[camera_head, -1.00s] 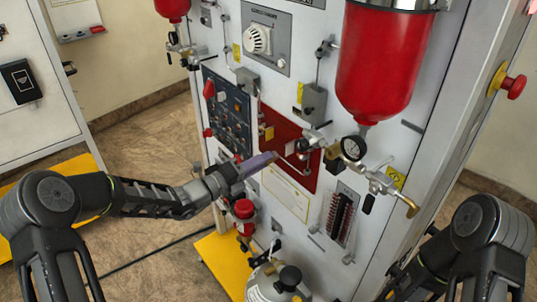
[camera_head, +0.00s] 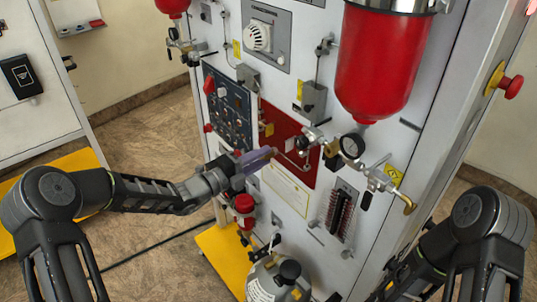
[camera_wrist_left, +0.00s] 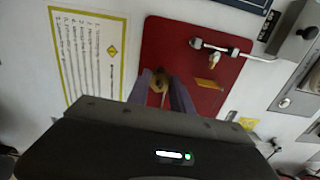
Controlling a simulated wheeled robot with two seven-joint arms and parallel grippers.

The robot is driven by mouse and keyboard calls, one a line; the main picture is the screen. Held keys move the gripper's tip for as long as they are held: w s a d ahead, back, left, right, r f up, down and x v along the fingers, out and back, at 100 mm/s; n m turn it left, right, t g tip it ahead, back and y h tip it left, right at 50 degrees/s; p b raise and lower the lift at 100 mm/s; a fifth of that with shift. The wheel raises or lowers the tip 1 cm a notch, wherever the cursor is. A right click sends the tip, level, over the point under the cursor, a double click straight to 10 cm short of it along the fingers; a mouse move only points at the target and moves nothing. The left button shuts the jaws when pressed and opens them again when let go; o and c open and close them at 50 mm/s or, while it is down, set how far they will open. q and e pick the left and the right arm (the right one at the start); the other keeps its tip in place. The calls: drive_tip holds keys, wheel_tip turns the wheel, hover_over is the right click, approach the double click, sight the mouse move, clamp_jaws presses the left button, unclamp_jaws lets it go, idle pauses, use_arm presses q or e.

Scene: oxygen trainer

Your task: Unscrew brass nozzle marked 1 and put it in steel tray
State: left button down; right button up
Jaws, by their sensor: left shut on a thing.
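The brass nozzle (camera_wrist_left: 160,80) shows between my left gripper's purple fingertips in the left wrist view, in front of the red panel (camera_wrist_left: 175,35). In the head view a small brass end (camera_head: 273,151) shows at the fingertips. My left gripper (camera_head: 258,158) is shut on the nozzle, and its fingers hide part of it. I cannot tell whether the nozzle still touches the panel, and its number cannot be read. No steel tray can be made out. My right arm is at the lower right, with its gripper out of view.
A pressure gauge (camera_head: 352,147) and brass fittings stick out right of my left gripper, below a large red vessel (camera_head: 378,65). A dark switch panel (camera_head: 228,112) is to the left. A gas cylinder (camera_head: 275,285) stands below. Open floor lies left of the cabinet.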

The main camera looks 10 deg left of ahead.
use_arm(q)
drive_tip(key=shift+n, duration=1.4)
drive_tip(key=n, duration=0.2)
drive_tip(key=shift+n, duration=0.7)
drive_tip(key=n, duration=0.3)
drive_tip(key=shift+f+n, duration=0.1)
drive_tip(key=shift+n, duration=0.3)
drive_tip(key=shift+n, duration=0.4)
drive_tip(key=c, duration=1.1)
unclamp_jaws()
drive_tip(key=shift+c, duration=0.2)
